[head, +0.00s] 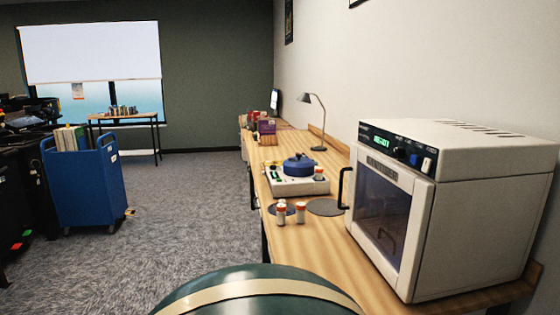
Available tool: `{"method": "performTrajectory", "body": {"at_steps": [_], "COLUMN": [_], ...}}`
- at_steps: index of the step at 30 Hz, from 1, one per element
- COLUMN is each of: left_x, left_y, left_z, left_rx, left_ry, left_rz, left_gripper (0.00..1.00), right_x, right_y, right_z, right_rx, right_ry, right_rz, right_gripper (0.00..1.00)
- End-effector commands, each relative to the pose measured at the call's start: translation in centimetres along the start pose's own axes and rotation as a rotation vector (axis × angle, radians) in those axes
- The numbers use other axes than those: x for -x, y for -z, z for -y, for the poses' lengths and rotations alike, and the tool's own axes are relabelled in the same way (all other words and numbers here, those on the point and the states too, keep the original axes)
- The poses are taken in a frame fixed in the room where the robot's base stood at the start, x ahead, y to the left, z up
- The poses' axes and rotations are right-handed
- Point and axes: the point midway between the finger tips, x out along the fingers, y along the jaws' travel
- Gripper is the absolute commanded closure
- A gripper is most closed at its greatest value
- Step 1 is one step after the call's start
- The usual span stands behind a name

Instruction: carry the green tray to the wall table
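No green tray can be made out in the head view. A small green patch (27,233) shows low at the left edge by the dark furniture, too small to identify. A long wooden table (290,240) runs along the right wall. A small table (135,117) with books on it stands below the window at the far wall. I cannot tell which of the two is the wall table. Neither of my grippers is in view.
A blue cart (88,188) with books stands on the left. A white oven-like machine (440,200), orange-and-white bottles (301,213), a blue pot (299,165) on a white device and a lamp (315,120) stand on the long table. The grey carpet (190,190) between is clear.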

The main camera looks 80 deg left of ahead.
Motion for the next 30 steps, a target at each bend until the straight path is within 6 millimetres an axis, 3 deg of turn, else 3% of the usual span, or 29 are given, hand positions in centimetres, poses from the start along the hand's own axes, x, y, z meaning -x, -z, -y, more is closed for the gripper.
{"method": "performTrajectory", "body": {"at_steps": [2, 9, 14, 23, 27, 30], "left_x": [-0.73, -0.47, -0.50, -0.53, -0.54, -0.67], "left_y": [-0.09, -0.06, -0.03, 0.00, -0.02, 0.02], "left_z": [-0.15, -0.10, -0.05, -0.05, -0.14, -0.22], "left_rx": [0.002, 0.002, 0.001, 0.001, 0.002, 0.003], "left_ry": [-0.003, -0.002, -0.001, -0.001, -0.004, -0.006], "left_rz": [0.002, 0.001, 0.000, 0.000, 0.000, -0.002], "left_gripper": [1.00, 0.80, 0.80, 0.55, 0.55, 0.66], "right_x": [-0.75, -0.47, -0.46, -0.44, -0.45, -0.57], "right_y": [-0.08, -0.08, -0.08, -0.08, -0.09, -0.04], "right_z": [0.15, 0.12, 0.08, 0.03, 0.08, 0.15], "right_rx": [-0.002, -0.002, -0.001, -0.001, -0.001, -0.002], "right_ry": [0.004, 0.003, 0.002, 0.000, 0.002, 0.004], "right_rz": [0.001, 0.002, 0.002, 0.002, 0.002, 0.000], "right_gripper": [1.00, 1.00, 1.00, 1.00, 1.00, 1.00]}}
